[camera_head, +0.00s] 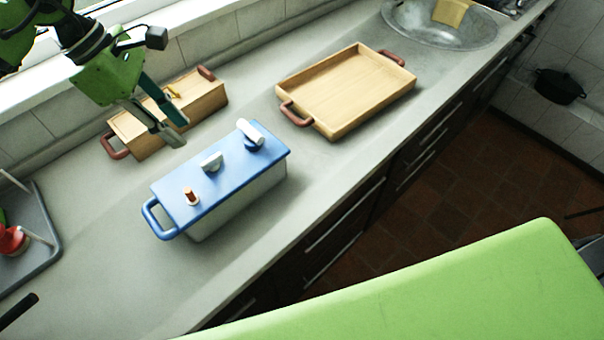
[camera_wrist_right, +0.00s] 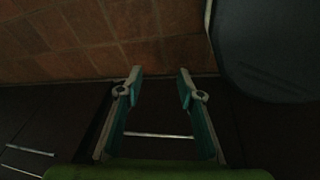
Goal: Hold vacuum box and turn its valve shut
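The vacuum box (camera_head: 237,202) stands on the counter, with a pale body, a blue lid (camera_head: 222,178) and a blue side handle (camera_head: 159,219). On the lid are an orange-brown knob (camera_head: 190,196), a small grey-white piece (camera_head: 211,161) and a white cylindrical piece (camera_head: 250,132) on a blue base. I cannot tell for certain which is the valve. My left gripper (camera_head: 177,133) is above and behind the box, its fingers apart and empty, in front of a wooden box. My right gripper (camera_wrist_right: 159,75) is open and empty in the wrist view, away from the counter top.
A wooden box (camera_head: 204,98) with red-brown handles stands by the wall behind the vacuum box. A wooden tray (camera_head: 346,88) lies to the right. A sink (camera_head: 430,31) is at the far right and a grey tray (camera_head: 38,252) at the left. Counter in front is clear.

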